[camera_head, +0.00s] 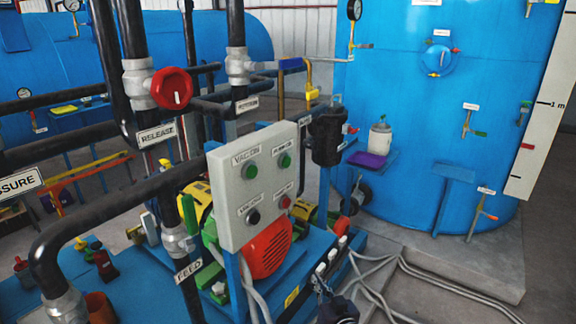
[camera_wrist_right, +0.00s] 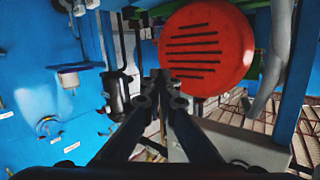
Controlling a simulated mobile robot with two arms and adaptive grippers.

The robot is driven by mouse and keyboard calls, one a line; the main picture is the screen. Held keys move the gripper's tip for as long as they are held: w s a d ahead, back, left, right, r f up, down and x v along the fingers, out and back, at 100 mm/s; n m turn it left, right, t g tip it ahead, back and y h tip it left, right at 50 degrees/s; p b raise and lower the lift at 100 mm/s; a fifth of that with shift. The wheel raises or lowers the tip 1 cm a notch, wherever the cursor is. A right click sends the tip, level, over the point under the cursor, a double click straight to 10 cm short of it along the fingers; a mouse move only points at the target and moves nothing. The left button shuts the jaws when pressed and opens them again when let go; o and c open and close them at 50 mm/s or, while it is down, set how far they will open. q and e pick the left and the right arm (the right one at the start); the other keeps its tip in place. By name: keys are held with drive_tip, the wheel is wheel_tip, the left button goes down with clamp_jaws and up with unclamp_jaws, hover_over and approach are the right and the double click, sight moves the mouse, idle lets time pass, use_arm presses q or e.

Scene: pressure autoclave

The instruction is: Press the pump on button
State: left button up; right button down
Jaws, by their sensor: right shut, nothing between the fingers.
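The grey control box (camera_head: 262,185) stands on blue posts in the middle of the head view. It carries a green button (camera_head: 250,170) under a label reading VAC.ON. A second green button (camera_head: 284,160) at its upper right has a blurred label that seems to be the pump on one. A black button (camera_head: 253,217) and a red button (camera_head: 285,202) sit below. My right gripper (camera_head: 323,283) is low in the head view, right of and below the box, apart from the buttons. In the wrist view its fingers (camera_wrist_right: 163,85) are shut together and empty. My left gripper is out of view.
A red ribbed motor cover (camera_head: 266,247) lies behind and below the box; it also shows in the wrist view (camera_wrist_right: 205,48). Black pipes and a red valve wheel (camera_head: 172,88) crowd the left. A large blue tank (camera_head: 440,110) stands right. Grey cables (camera_head: 450,285) cross the floor.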

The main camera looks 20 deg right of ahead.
sight(286, 162)
drive_tip(key=w+r+t, duration=0.1)
drive_tip(key=r+t, duration=0.1)
drive_tip(key=r, duration=0.9)
drive_tip(key=w+d+r+t+b, duration=0.1)
drive_tip(key=r+t, duration=0.2)
drive_tip(key=r, duration=0.8)
drive_tip(key=w+d+r+m+t, duration=0.1)
drive_tip(key=r+t, duration=0.1)
drive_tip(key=r, duration=0.9)
drive_tip(key=shift+w+d+r+t, duration=0.25)
drive_tip(key=shift+w+r+t, duration=0.05)
drive_tip(key=shift+w+r, duration=0.1)
drive_tip(key=shift+w+a+f+b, duration=0.1)
drive_tip(key=shift+b, duration=0.2)
drive_tip(key=w+a+b, duration=0.4)
drive_tip(key=w+a, duration=0.1)
drive_tip(key=w, duration=0.1)
drive_tip(key=shift+w, duration=0.4)
drive_tip(key=shift+a, duration=0.1)
drive_tip(key=shift+w, duration=0.1)
drive_tip(key=shift+w+a, duration=0.25)
